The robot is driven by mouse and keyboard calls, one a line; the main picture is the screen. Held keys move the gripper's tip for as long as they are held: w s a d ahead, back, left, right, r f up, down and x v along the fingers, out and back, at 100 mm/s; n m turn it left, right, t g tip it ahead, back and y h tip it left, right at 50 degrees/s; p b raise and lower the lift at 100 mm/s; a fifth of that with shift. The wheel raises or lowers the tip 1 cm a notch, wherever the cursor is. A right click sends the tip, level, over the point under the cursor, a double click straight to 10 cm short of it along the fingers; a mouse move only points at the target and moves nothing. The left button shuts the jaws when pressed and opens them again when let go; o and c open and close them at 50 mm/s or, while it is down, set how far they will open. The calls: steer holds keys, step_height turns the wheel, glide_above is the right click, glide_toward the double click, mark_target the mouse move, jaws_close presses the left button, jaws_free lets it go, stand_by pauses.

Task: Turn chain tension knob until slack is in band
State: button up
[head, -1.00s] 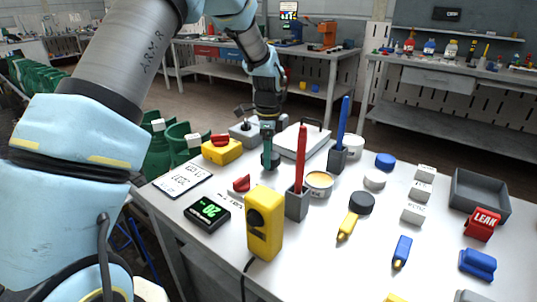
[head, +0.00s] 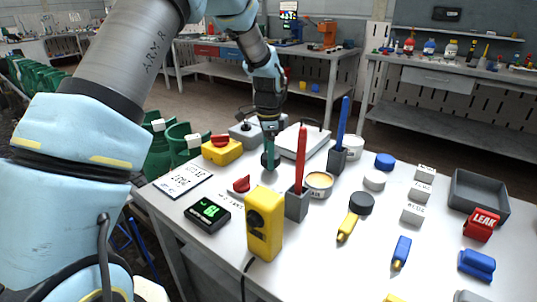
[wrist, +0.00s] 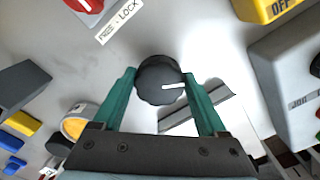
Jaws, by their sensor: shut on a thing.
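A round black knob (wrist: 158,88) with a white pointer line shows in the wrist view, the line pointing right. My gripper (wrist: 160,76) is shut on this knob, a teal finger against each side. In the head view my gripper (head: 270,148) points straight down at the back left of the white table, and the fingers largely hide the knob. A small black display (head: 208,213) with a bright green readout lies near the table's left edge; I cannot read its value surely.
A red knob (head: 241,184) labelled FREE and LOCK sits near the display. A yellow box with a red top (head: 221,150) and a grey box stand close to my gripper. A yellow device (head: 265,222) and a holder with a red marker (head: 301,165) stand in front.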

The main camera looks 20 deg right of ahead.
steer(key=n, duration=0.3)
steer(key=shift+s+n, duration=0.1)
steer(key=shift+n, duration=0.2)
steer(key=n, duration=0.4)
steer(key=shift+s+n+p, duration=0.1)
steer(key=shift+n+p, duration=0.2)
steer(key=shift+p, duration=0.1)
steer(key=n, duration=0.4)
steer(key=shift+s+d, duration=0.1)
steer(key=shift+d, duration=0.05)
steer(key=shift+n+p, duration=0.55)
steer(key=shift+n, duration=1.55)
steer(key=o, duration=1.3)
steer(key=shift+r, duration=0.15)
step_height(320, 180, up, 10)
steer(key=b, duration=0.2)
steer(key=shift+r, duration=0.25)
